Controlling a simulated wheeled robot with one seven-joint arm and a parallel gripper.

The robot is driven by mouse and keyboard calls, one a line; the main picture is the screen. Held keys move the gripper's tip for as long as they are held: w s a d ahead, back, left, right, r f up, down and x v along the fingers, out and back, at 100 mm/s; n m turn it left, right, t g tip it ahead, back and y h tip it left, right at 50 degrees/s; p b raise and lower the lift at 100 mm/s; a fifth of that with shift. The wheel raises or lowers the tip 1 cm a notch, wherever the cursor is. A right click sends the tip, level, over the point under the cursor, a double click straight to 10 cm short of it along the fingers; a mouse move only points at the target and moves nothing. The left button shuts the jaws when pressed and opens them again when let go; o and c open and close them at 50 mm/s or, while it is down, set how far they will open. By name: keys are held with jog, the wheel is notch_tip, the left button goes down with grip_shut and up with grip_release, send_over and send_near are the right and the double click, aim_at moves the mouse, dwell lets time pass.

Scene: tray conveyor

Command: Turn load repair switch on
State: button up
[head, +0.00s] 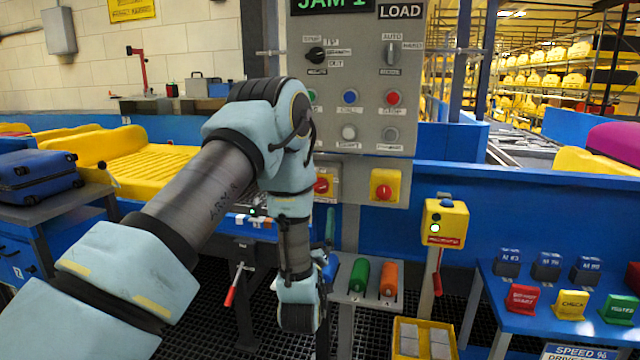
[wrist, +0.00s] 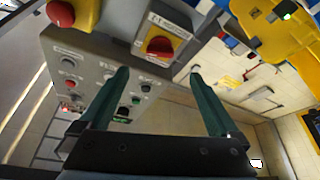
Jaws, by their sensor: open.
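A grey control panel (head: 352,120) stands in the middle of the head view, marked LOAD at its top right. Under that word is a grey selector switch (head: 391,54), its handle about upright. I cannot read which is the load repair switch. In the wrist view a red rotary switch on a yellow plate (wrist: 160,47) lies beyond my gripper (wrist: 158,76), which is open and empty, apart from it.
A yellow switch box (head: 445,222) stands on a post to the right. A blue table (head: 560,320) with coloured signs is at the right front. A blue suitcase (head: 38,178) is at left.

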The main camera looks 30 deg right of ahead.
aim_at(318, 190)
jog(key=p+x, duration=0.3)
jog(key=x, duration=0.7)
jog(key=shift+w+d+p, duration=0.1)
jog(key=shift+w+p, duration=0.05)
jog(key=shift+p, duration=0.25)
jog(key=c, duration=1.4)
jog(key=shift+o, duration=0.2)
jog(key=m+b, duration=0.1)
jog(key=b, duration=0.1)
jog(key=m+h+b, duration=0.1)
jog(key=m+b, duration=0.1)
jog(key=shift+f+g, duration=0.35)
jog(key=shift+g, duration=0.05)
jog(key=m+h+b, duration=0.1)
jog(key=m+b, duration=0.1)
jog(key=shift+w+r+m+g+h, duration=0.1)
jog(key=shift+m+g+h, duration=0.2)
jog(key=shift+g+h, duration=0.1)
jog(key=shift+r+m+b, duration=0.25)
jog(key=shift+m+b, duration=0.15)
jog(key=shift+m, duration=0.4)
jog(key=o, duration=1.4)
jog(key=shift+c, duration=0.2)
